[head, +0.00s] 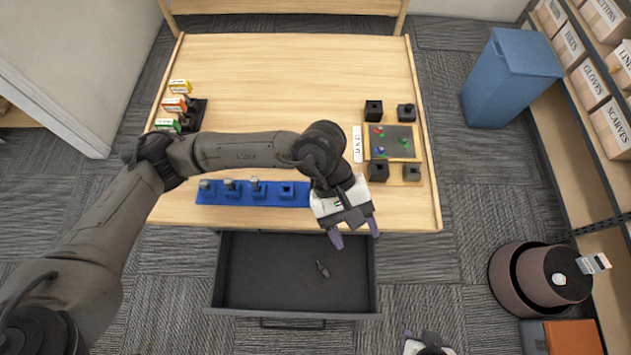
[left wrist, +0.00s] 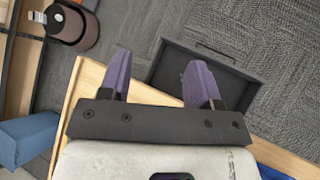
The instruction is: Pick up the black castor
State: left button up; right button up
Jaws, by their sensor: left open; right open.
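A small dark object (head: 322,268), which looks like the black castor, lies in the open dark drawer (head: 235,290) below the table's front edge. It is too small to make out its details. My left gripper (head: 355,235) is open and empty, above the back right part of the drawer, up and to the right of the dark object in the head view. My right gripper (head: 427,342) is open at the bottom edge, partly cut off.
The wooden table (head: 270,90) holds a blue strip (head: 240,197) with several fittings, small boxes (head: 179,86) at left, and a board (head: 392,142) with black blocks at right. A blue bin (head: 508,80), shelves and a round brown container (head: 545,275) stand to the right.

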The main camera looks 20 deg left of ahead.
pick_arm(q)
jog(key=w+a+r+m+t+y, duration=0.2)
jog(key=w+a+t+y, duration=0.4)
jog(key=w+a, duration=0.4)
jog(key=shift+g+y, duration=0.3)
jog(key=shift+y, duration=0.6)
jog(key=f, duration=0.2)
jog(key=a+f, duration=0.1)
jog(key=f, duration=0.4)
jog(key=shift+s+a+f, duration=0.2)
jog(key=shift+s, duration=0.1)
jog(key=shift+w+a+f+p, duration=0.15)
jog(key=shift+f+p, duration=0.15)
jog(key=shift+f, duration=1.3)
jog(key=shift+w+a+f+p, duration=0.1)
jog(key=shift+f+p, duration=0.2)
jog(key=shift+f, duration=1.25)
jog(key=c, duration=1.1)
